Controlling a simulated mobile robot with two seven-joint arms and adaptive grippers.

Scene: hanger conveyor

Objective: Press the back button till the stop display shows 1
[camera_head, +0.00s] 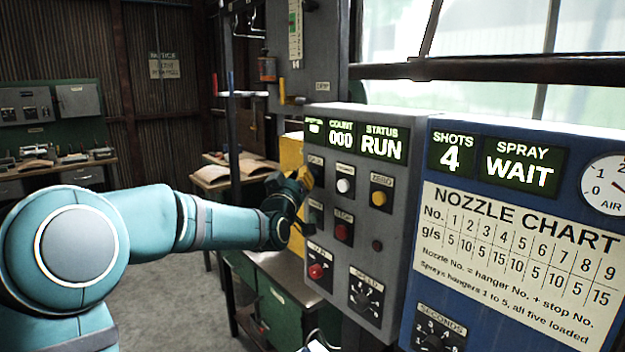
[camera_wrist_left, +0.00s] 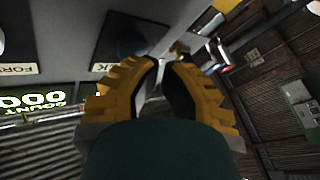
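The grey control panel (camera_head: 383,232) stands ahead, with buttons below its lit displays. Its small leftmost display (camera_head: 315,127) is too small to read; the count display (camera_head: 341,140) reads 000 and the status display (camera_head: 381,144) reads RUN. My left gripper (camera_head: 306,178) is at the panel's upper left button, which it largely covers. In the wrist view, a dark blue round button (camera_wrist_left: 135,42) is just beyond the yellow fingertips, by a label ending in "CK" (camera_wrist_left: 108,68). My right gripper is not in view.
A white button (camera_head: 344,186) is right of the gripper, with a yellow button (camera_head: 379,198) beyond. Red buttons (camera_head: 342,232) sit below. A blue spray panel (camera_head: 480,290) adjoins on the right, showing 4 and WAIT. A workbench (camera_head: 90,172) stands back left.

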